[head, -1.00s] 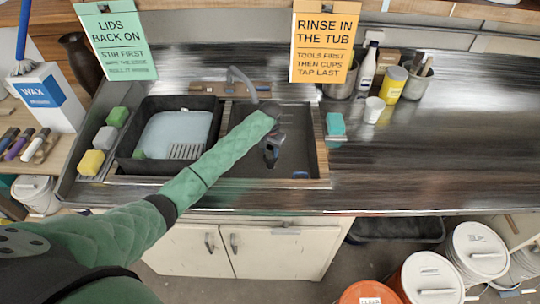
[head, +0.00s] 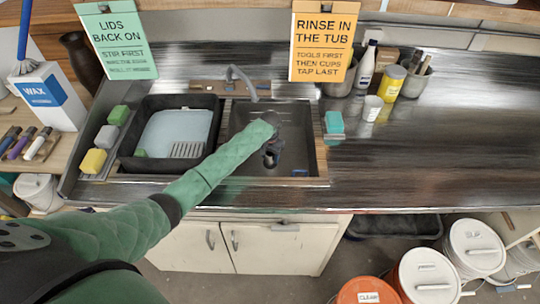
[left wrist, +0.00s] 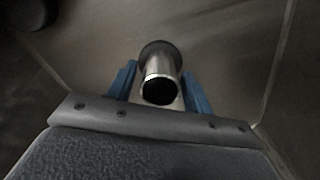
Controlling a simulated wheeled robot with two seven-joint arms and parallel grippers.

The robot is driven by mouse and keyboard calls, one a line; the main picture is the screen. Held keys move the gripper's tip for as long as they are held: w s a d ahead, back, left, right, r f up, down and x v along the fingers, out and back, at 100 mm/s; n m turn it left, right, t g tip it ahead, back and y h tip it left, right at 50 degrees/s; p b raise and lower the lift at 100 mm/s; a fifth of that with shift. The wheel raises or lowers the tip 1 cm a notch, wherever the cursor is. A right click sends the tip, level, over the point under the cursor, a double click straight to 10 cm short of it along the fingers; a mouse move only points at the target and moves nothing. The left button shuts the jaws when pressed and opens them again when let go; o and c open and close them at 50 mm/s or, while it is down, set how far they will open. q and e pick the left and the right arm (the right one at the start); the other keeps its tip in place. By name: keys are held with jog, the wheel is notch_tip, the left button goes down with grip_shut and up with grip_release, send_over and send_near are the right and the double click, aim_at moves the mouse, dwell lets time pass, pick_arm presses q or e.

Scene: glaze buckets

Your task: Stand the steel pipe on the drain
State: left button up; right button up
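The steel pipe (left wrist: 162,66) shows in the left wrist view as a short shiny tube, its dark open end facing the camera. It looks upright. A dark round ring (left wrist: 158,46), apparently the drain, surrounds its far end on the sink floor; exact seating cannot be told. My left gripper (left wrist: 160,72) has its blue fingers on both sides of the pipe, with narrow gaps, and looks open. In the head view my left gripper (head: 272,155) is low in the right sink basin (head: 300,135), hiding the pipe and drain. My right gripper is not in view.
A grey tap (head: 240,78) rises behind the basin. A black tub (head: 135,135) stands at its left. A teal sponge (head: 334,122) is at the right rim, and a small blue thing (head: 300,173) lies near the basin's front. The right counter (head: 440,150) is mostly clear.

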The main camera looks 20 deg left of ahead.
aim_at(270, 153)
pick_arm(q)
jog(key=shift+o, duration=0.5)
jog(key=shift+r+b, duration=0.35)
jog(key=shift+r, duration=0.3)
notch_tip(270, 153, up, 10)
jog(key=b, duration=0.3)
jog(key=shift+w+f, duration=0.1)
jog(key=shift+r+b, duration=0.3)
jog(key=shift+r, duration=0.35)
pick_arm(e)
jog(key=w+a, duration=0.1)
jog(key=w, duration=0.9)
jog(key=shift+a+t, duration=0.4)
pick_arm(q)
jog(key=shift+f, duration=0.1)
